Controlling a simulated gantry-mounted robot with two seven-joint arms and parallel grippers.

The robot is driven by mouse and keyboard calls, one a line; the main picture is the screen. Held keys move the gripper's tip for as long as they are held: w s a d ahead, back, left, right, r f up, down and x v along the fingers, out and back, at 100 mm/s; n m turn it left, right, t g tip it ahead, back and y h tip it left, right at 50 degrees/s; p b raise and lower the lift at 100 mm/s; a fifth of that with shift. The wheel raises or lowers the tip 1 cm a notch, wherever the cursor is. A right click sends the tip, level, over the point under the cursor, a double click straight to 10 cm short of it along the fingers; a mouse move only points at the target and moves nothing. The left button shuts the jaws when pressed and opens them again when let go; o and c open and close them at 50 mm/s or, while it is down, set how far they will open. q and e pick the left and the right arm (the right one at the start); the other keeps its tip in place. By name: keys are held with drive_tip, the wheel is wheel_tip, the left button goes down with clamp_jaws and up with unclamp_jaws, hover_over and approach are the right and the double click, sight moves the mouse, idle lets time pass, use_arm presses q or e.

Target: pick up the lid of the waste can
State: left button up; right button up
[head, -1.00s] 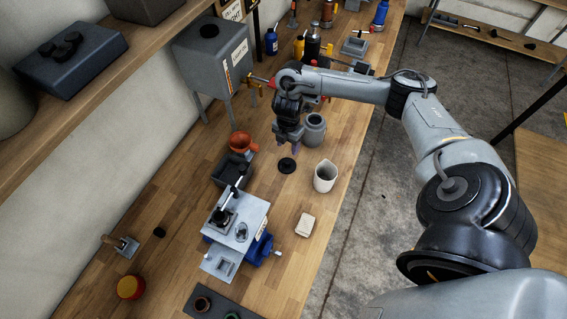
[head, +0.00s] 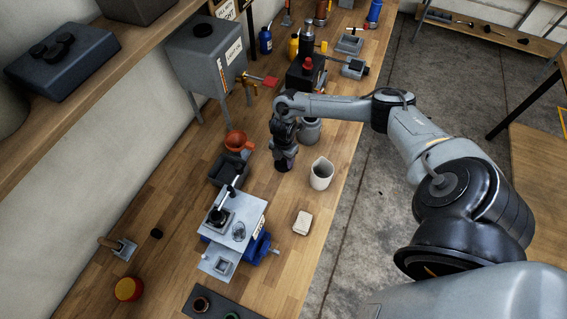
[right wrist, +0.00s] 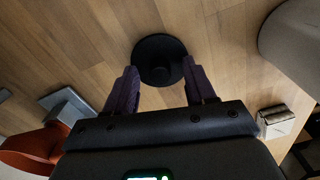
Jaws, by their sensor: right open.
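The lid is a black disc with a raised round middle. It lies flat on the wooden bench in the right wrist view (right wrist: 159,47). In the head view it is mostly hidden under my right gripper (head: 284,164). My right gripper is open and points down at the lid. In the right wrist view its two purple-grey fingers (right wrist: 159,68) show on either side of the lid's near part, with nothing held between them; contact cannot be told. A grey can (head: 310,131), likely the waste can, stands just behind the gripper, partly hidden by my arm. My left gripper is not in view.
An orange funnel (head: 237,141) and dark bin (head: 229,170) are to the left. The bench's right edge borders open floor.

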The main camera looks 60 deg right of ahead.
clamp_jaws()
drive_tip(key=shift+r, duration=0.1)
idle(0.3)
